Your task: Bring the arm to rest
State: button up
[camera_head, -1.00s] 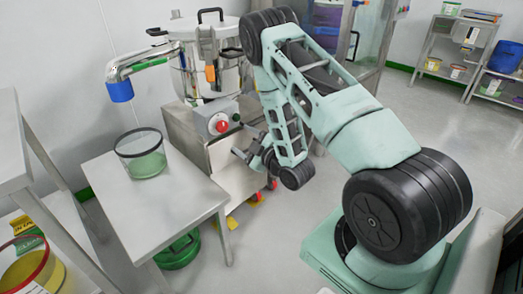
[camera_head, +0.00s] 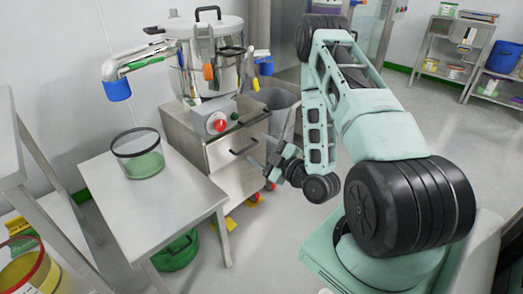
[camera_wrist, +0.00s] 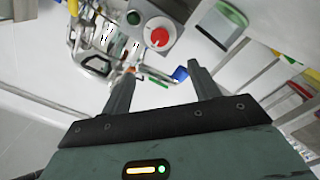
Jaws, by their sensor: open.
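My arm (camera_head: 350,100) is mint green with black joints and bends up and over at the right of the head view. My gripper (camera_head: 262,158) hangs low at its end, in front of the steel cabinet's drawers. In the wrist view my gripper (camera_wrist: 163,82) has its two dark fingers wide apart with nothing between them. Beyond the fingers, the wrist view shows the red knob (camera_wrist: 159,37) on its grey control box and a blue spout end (camera_wrist: 180,74).
A steel pot (camera_head: 205,60) stands on the wheeled cabinet (camera_head: 230,180) beside my gripper. A glass container with green contents (camera_head: 145,163) stands on a steel table (camera_head: 180,205) at the left. A grey bin (camera_head: 280,108) is behind my forearm.

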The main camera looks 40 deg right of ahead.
dwell(0.4)
jog(key=w+a+n+g+y, duration=0.25)
jog(key=w+a+g, duration=0.2)
jog(key=a, duration=0.35)
jog(key=s+a+r+m+g, duration=0.1)
jog(key=s+a+r+g, duration=0.15)
jog(key=a, duration=0.25)
jog(key=s+a+r+g, duration=0.1)
jog(key=a+g, duration=0.2)
jog(key=a, duration=0.3)
jog(key=s+a+r+m+g, duration=0.1)
jog(key=s+a+g, duration=0.1)
jog(key=a, duration=0.3)
jog(key=s+a+r+m+g+h, duration=0.1)
jog(key=s+a+r+g, duration=0.15)
jog(key=s, duration=0.45)
jog(key=s+a+r+m+g+h, duration=0.1)
jog(key=s+r+g, duration=0.15)
jog(key=s, duration=0.45)
jog(key=s+a+r+g+h, duration=0.1)
jog(key=s+a+r, duration=0.1)
jog(key=s+r, duration=0.35)
notch_tip(320, 180, up, 20)
jog(key=p, duration=2.2)
jog(key=shift+s+r+p, duration=0.25)
jog(key=shift+s+p, duration=0.1)
